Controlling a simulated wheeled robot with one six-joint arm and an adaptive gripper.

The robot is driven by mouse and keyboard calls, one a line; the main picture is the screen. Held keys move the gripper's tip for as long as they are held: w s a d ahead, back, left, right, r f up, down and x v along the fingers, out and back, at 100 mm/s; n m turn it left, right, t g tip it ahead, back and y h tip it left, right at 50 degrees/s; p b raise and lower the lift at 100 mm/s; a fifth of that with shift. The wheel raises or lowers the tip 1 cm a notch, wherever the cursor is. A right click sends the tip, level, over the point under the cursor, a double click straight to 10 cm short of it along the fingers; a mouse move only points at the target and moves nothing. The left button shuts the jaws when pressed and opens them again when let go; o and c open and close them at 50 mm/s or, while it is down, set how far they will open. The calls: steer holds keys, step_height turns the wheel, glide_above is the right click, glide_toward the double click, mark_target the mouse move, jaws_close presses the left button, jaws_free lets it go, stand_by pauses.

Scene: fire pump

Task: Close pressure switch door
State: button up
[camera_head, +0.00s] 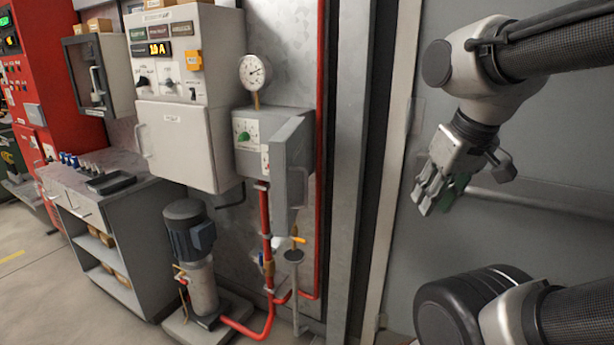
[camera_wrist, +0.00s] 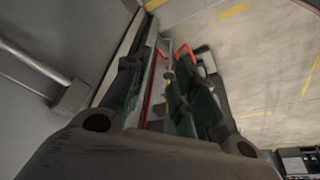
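The pressure switch box (camera_head: 249,135) is a grey wall box with a green indicator on its face, below a round gauge. Its door (camera_head: 291,170) is a flat grey panel that stands open at the box's right side, swung out from the wall. My gripper (camera_head: 437,192) hangs to the right of the door, clearly apart from it, in front of a grey wall panel. In the wrist view my gripper (camera_wrist: 155,95) has its two dark fingers spread with a gap between them and nothing held. The door is not clearly made out in the wrist view.
A round gauge (camera_head: 255,72) sits above the box, and red pipes (camera_head: 267,230) run below it. A pump (camera_head: 190,250) stands on the floor to the left. A white control cabinet (camera_head: 172,145) is left of the box. A horizontal rail (camera_head: 550,197) runs behind my gripper.

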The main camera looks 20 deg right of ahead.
steer(key=shift+w+d+f+m+g, duration=0.25)
steer(key=shift+d+f+m+g, duration=0.15)
steer(key=shift+d+f, duration=0.25)
steer(key=c, duration=0.3)
steer(key=w+m, duration=0.1)
steer(key=w+d+f+m+g, duration=0.1)
steer(key=w, duration=0.1)
steer(key=shift+w+d+f+m+g+y, duration=0.2)
steer(key=shift+w+d+m+g+y, duration=0.1)
steer(key=shift+m+y, duration=0.1)
jaws_close()
steer(key=w+a+r+m+y, duration=0.2)
steer(key=w+a+m+y, duration=0.15)
steer(key=w+m, duration=0.4)
steer(key=w+a+r+m+y, duration=0.2)
steer(key=w+m+y, duration=0.2)
steer(key=w+m, duration=0.4)
steer(key=w+a+f+m, duration=0.1)
steer(key=a+f, duration=0.6)
steer(key=a, duration=0.3)
steer(key=shift+w+a+f+t, duration=0.2)
steer(key=shift+a+t, duration=0.1)
steer(key=shift+t, duration=0.1)
steer(key=shift+a+m, duration=0.1)
steer(key=shift+m, duration=0.15)
